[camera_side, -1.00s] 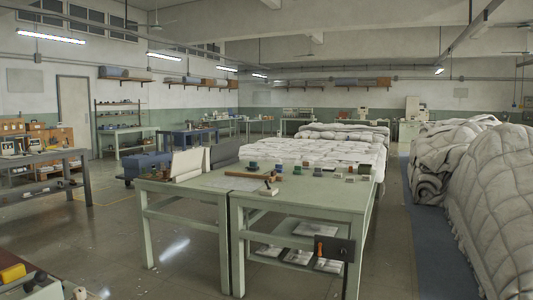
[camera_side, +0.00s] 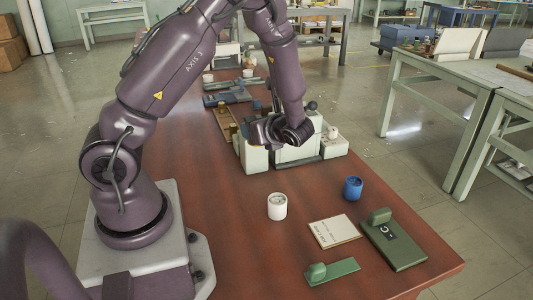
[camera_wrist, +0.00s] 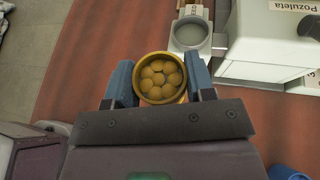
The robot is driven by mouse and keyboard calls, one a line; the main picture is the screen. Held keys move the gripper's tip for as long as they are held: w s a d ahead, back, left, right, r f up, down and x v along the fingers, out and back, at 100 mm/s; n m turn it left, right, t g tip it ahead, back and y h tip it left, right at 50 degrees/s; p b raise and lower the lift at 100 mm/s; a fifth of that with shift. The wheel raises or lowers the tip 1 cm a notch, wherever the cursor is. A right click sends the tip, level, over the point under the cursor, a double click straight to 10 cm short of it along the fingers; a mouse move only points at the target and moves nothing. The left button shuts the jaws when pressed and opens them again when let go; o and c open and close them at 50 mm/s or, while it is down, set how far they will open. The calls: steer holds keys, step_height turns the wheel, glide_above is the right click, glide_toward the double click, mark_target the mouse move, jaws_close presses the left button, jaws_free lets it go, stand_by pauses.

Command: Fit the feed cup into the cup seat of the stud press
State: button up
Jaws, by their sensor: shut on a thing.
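My gripper (camera_wrist: 160,80) is shut on a yellow-brown feed cup (camera_wrist: 142,91), with one blue finger on each side. In the wrist view the cup is full of round tan studs. The cup seat (camera_wrist: 190,34), a grey ring on a light bracket, lies ahead of the cup and slightly right, and the cup is apart from it. The white body of the stud press (camera_wrist: 268,45) stands right of the seat. In the side view the press (camera_side: 297,150) is beside my gripper (camera_side: 262,132), and the arm partly hides both cup and seat.
A white cup (camera_side: 277,207) and a blue cup (camera_side: 353,188) stand on the red-brown table nearer the camera.

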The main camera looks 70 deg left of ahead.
steer(key=w+a+r+n+g, duration=0.1)
steer(key=a+r, duration=0.4)
steer(key=a, duration=0.5)
steer(key=shift+w+r, duration=0.2)
steer(key=shift+w, duration=0.35)
steer(key=shift+f, duration=2.95)
steer(key=shift+f, duration=1.3)
steer(key=o, duration=1)
steer(key=shift+d, duration=0.1)
